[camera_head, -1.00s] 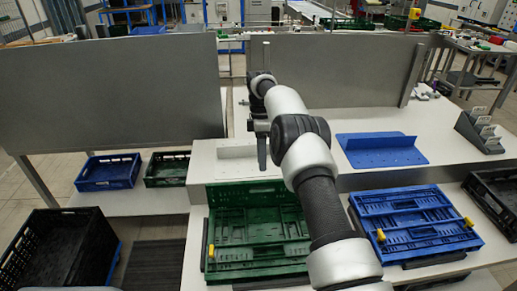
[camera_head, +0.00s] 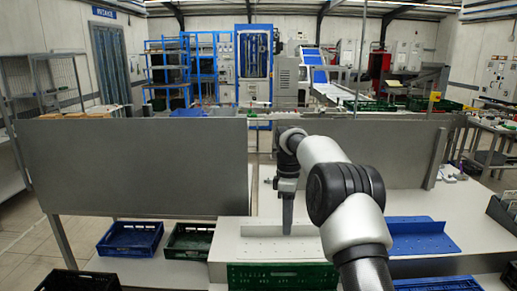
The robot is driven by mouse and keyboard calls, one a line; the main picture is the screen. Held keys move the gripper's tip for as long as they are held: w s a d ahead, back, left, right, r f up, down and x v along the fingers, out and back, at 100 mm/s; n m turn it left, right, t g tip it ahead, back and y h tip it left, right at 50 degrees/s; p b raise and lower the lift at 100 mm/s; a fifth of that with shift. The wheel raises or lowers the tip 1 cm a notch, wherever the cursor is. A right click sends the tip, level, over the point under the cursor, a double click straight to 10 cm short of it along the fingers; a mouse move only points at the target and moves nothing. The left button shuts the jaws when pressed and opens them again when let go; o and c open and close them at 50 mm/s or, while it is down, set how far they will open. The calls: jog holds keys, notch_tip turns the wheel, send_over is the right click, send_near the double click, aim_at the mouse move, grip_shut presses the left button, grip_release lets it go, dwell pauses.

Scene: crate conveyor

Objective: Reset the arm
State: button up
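My gripper (camera_head: 287,218) hangs pointing down at the end of my arm, above the white work surface and just behind the green crate. It is seen side-on, so I cannot tell whether its fingers are open or shut. No object shows in it. My arm comes in from the bottom right and bends down at the wrist, in front of the grey partition.
Grey partition panels (camera_head: 135,165) stand behind the work surface. A green crate (camera_head: 283,277) is at the front. A blue perforated plate (camera_head: 420,237) lies right of my arm. A blue crate (camera_head: 131,238) and a dark green crate (camera_head: 188,241) stand at left.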

jog(key=s+d+r+m+t, duration=0.15)
jog(key=s+r+m, duration=0.25)
jog(key=s+r, duration=0.45)
jog(key=s+d+r+m+t, duration=0.1)
jog(key=s+r+m+t, duration=0.15)
jog(key=s+r, duration=0.55)
jog(key=s+d+f+m+t, duration=0.1)
jog(key=s+m, duration=0.3)
jog(key=s, duration=0.6)
jog(key=s+d+f+m+t, duration=0.1)
jog(key=s+m, duration=0.4)
jog(key=s, duration=0.6)
jog(key=shift+d+f+t, duration=0.3)
jog(key=shift+f+t, duration=0.3)
